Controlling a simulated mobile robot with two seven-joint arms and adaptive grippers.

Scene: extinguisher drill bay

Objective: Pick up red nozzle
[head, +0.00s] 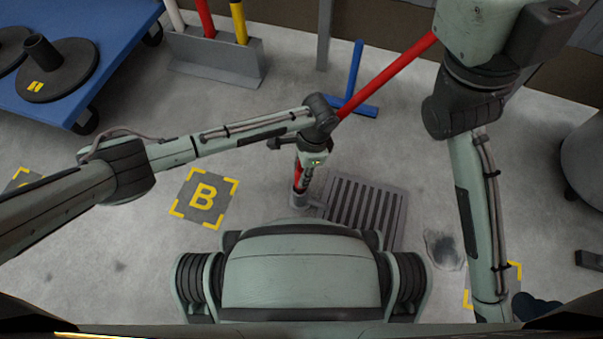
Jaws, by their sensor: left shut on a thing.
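My left gripper (304,178) points down at the middle of the view, just beyond the front of my base. It is shut on a slim red piece (297,176), which looks like the red nozzle. Much of that piece is hidden by the gripper and wrist. Its lower end is at a small grey cup (298,200) on the floor; I cannot tell whether it is in it or only above it. A long red bar (385,80) slants behind both arms; I cannot tell whether it joins the red piece.
A floor grate (366,212) lies right of the cup, and a "B" floor marker (203,198) to the left. A blue T-shaped tool (355,80) lies beyond. A grey rack (215,58) with coloured poles and a blue cart (95,40) stand at the upper left.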

